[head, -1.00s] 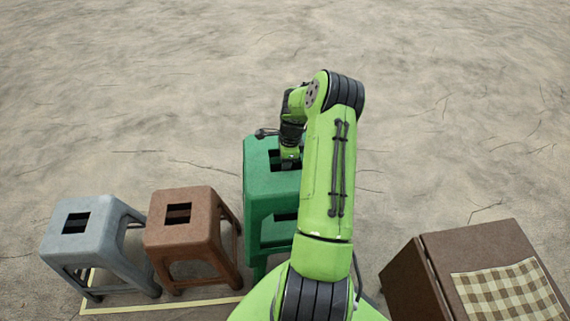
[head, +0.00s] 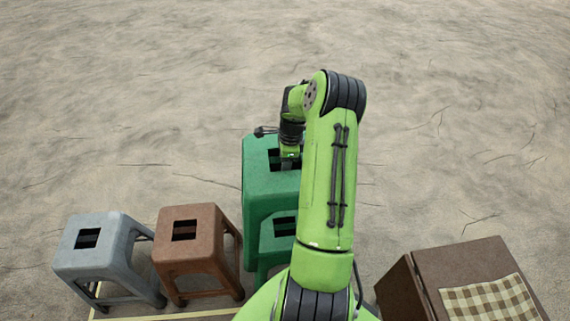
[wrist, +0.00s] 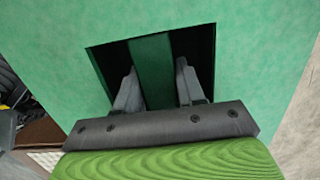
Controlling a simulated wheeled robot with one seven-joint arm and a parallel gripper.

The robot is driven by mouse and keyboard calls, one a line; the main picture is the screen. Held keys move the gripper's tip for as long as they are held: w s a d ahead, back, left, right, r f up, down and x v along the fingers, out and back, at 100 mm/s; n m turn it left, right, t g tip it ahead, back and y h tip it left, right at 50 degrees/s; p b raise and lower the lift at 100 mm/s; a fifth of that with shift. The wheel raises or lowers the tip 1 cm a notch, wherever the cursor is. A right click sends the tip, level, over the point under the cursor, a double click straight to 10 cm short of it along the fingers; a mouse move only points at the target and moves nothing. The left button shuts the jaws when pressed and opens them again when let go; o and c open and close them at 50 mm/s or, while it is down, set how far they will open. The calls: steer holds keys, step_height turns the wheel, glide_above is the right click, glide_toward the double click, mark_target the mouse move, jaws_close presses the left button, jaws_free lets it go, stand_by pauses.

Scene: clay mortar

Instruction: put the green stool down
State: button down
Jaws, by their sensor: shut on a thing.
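The green stool (head: 258,170) is in my gripper (head: 290,163), upright near the middle of the head view. In the wrist view its flat top (wrist: 250,75) fills most of the picture. My gripper's two fingers (wrist: 155,88) reach into the dark opening and are shut on the strip between its two slots. My arm hides the stool's right side. A second, lower green stool (head: 268,228) shows nearer the camera, partly behind my arm.
A brown stool (head: 208,251) and a grey stool (head: 70,262) stand in a row to the left. A pale yellow line (head: 190,318) runs by their feet. A brown box (head: 450,265) with a checked cloth (head: 490,302) stands at right. Ground beyond is clear.

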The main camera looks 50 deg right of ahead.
steer(key=shift+r+p, duration=0.75)
steer(key=shift+r, duration=0.75)
steer(key=shift+f, duration=0.1)
